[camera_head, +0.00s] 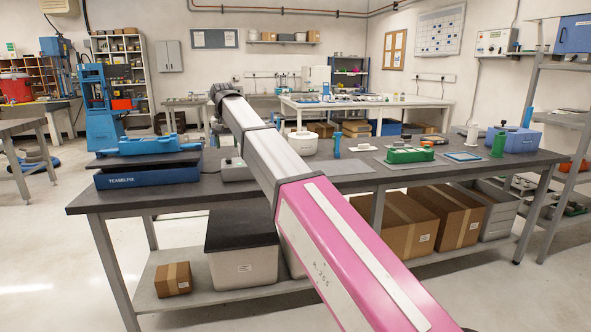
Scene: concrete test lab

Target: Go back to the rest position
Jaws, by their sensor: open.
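My arm, with a pink and white link and a grey link, runs from the lower right up to the left across the workbench (300,192). It ends in a dark joint above the bench. My gripper does not show in this view. The arm hides part of the bench top and the shelf below it.
A blue device (147,174) stands on the bench's left. A green tray (410,155), a green bottle (499,144) and a blue case (514,139) are on its right. Cardboard boxes (395,222) sit below. A shelf rack (541,95) stands right.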

